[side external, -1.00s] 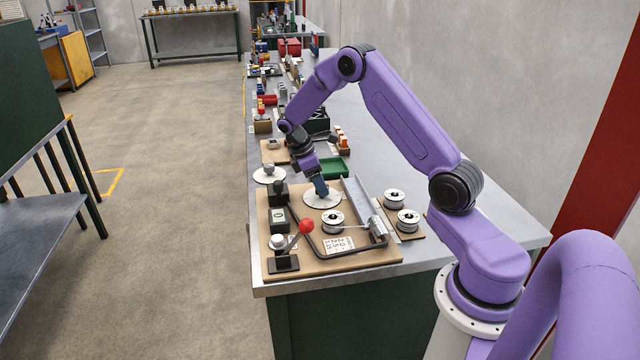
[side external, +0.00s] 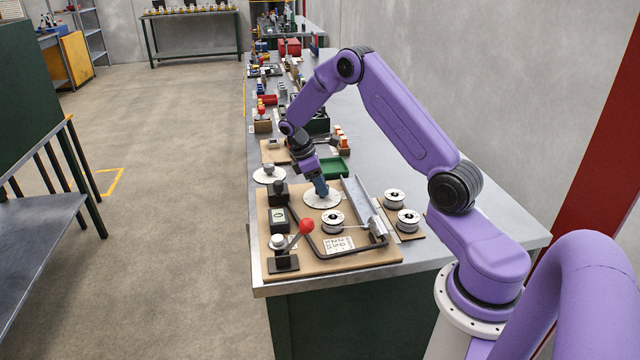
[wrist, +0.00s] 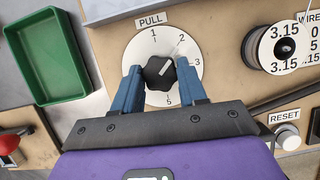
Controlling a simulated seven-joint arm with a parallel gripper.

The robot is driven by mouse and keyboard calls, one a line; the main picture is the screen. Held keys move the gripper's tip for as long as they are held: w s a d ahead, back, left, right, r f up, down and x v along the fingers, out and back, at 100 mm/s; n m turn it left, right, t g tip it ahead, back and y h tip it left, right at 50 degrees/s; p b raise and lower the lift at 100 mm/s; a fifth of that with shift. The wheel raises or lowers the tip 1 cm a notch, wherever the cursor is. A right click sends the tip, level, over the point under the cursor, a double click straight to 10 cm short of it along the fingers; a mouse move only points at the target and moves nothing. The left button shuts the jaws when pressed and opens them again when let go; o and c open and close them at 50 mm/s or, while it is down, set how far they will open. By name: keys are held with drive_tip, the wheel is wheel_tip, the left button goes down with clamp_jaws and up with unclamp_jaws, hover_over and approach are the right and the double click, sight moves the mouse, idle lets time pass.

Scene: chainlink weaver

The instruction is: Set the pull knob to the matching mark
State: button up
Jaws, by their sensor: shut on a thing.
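The black pull knob (wrist: 159,73) sits at the middle of a round white dial (wrist: 140,48) headed PULL. The dial carries printed numbers; 1, 2, 3 and 5 show, and the rest is hidden by my fingers. A pale line on the knob points up and right, roughly toward the 2. My gripper (wrist: 160,80) is shut on the knob, one blue finger on each side. In the side view my gripper (side external: 321,187) reaches down onto the white dial (side external: 322,201), and the knob is hidden there.
A wire spool (wrist: 282,49) marked 3.15 and a RESET button (wrist: 288,137) stand to the right in the wrist view. A green tray (wrist: 46,58) is at left. A red-knobbed lever (side external: 306,226) and two more spools (side external: 394,197) (side external: 407,219) stand nearby.

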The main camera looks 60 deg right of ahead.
drive_tip(key=m+y, duration=0.1)
drive_tip(key=m, duration=0.2)
drive_tip(key=shift+w+d+m+g, duration=0.1)
drive_tip(key=shift+m+g, duration=0.3)
drive_tip(key=m+y, duration=0.1)
drive_tip(key=m, duration=0.1)
drive_tip(key=m+y, duration=0.1)
drive_tip(key=m, duration=0.1)
drive_tip(key=shift+d+m+g, duration=0.1)
drive_tip(key=shift+m+g, duration=0.2)
drive_tip(key=m+y, duration=0.1)
drive_tip(key=m, duration=0.3)
drive_tip(key=shift+d+m+y, duration=0.15)
drive_tip(key=shift+m+y, duration=0.15)
drive_tip(key=shift+y, duration=0.1)
drive_tip(key=shift+m+t+y, duration=0.6)
drive_tip(key=shift+m+y, duration=0.1)
drive_tip(key=shift+m, duration=1.4)
drive_tip(key=o, duration=1)
drive_tip(key=shift+o, duration=0.2)
drive_tip(key=shift+d, duration=0.1)
drive_tip(key=v, duration=1.7)
drive_tip(key=shift+s+r, duration=0.2)
drive_tip(key=shift+r, duration=0.05)
